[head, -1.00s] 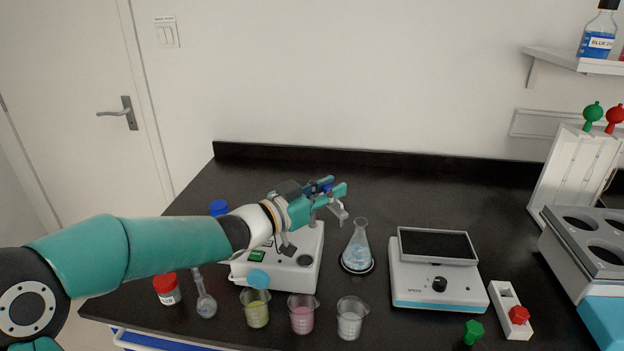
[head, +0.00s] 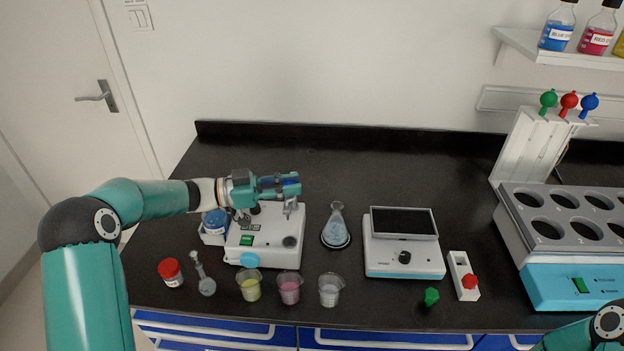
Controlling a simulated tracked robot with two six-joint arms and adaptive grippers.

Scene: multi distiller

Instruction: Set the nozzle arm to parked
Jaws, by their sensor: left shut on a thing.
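The white dispenser (head: 262,240) stands left of centre on the bench, with a green switch on its front. My left gripper (head: 280,186) is above it, shut on the nozzle arm. The nozzle's grey end (head: 291,207) shows just below the fingertips, over the right part of the dispenser. My fingers hide most of the nozzle arm. The conical flask (head: 336,230) stands to the right of the dispenser, apart from the nozzle. My right gripper is out of view.
In front are a red-capped jar (head: 171,272), a small flask (head: 204,280) and beakers of yellow (head: 249,286), pink (head: 289,288) and clear (head: 330,290) liquid. A blue-capped bottle (head: 215,222) stands left of the dispenser. A flat-topped device (head: 404,258) is right. The bench behind is clear.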

